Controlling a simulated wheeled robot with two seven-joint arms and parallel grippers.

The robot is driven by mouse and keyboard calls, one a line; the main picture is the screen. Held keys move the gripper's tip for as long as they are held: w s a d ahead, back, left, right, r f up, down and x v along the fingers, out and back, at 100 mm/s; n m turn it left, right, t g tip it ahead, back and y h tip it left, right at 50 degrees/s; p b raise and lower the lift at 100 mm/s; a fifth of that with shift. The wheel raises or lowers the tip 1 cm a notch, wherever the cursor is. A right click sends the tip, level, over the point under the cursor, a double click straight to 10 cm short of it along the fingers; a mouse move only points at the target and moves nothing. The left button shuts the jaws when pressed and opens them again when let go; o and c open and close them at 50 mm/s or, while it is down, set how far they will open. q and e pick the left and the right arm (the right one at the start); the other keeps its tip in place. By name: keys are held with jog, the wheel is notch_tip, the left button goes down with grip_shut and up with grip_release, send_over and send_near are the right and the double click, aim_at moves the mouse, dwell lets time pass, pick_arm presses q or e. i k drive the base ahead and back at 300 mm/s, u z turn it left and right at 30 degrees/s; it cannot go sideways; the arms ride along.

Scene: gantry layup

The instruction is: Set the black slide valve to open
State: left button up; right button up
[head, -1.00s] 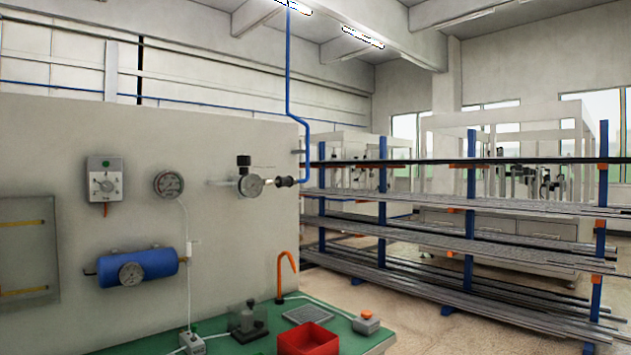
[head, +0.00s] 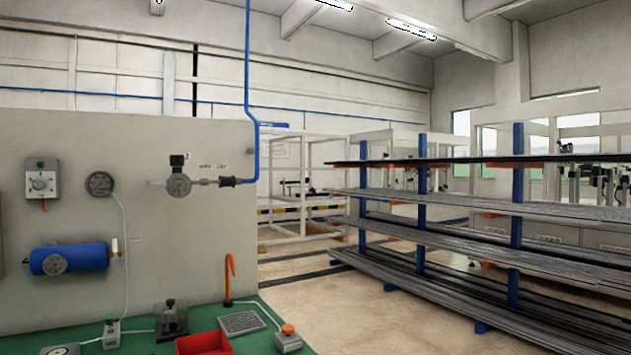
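A short black sleeve (head: 228,181), which looks like the black slide valve, sits on the horizontal pipe near the right edge of the grey wall panel (head: 130,215). The blue air pipe (head: 257,150) comes down just to its right. A round gauge with a black block on top (head: 179,184) is on the same pipe to its left. Small label marks show above the pipe, too small to read. I cannot tell the sleeve's position, open or shut. Neither of my grippers is in view.
A green bench (head: 270,300) below the panel holds a red bin (head: 203,344), an orange hook (head: 230,278) and a box with an orange button (head: 288,340). A blue-posted rack of long bars (head: 450,240) stands right. Open floor (head: 310,295) lies between.

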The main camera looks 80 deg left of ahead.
aim_at(223, 181)
jog(key=u, duration=2.2)
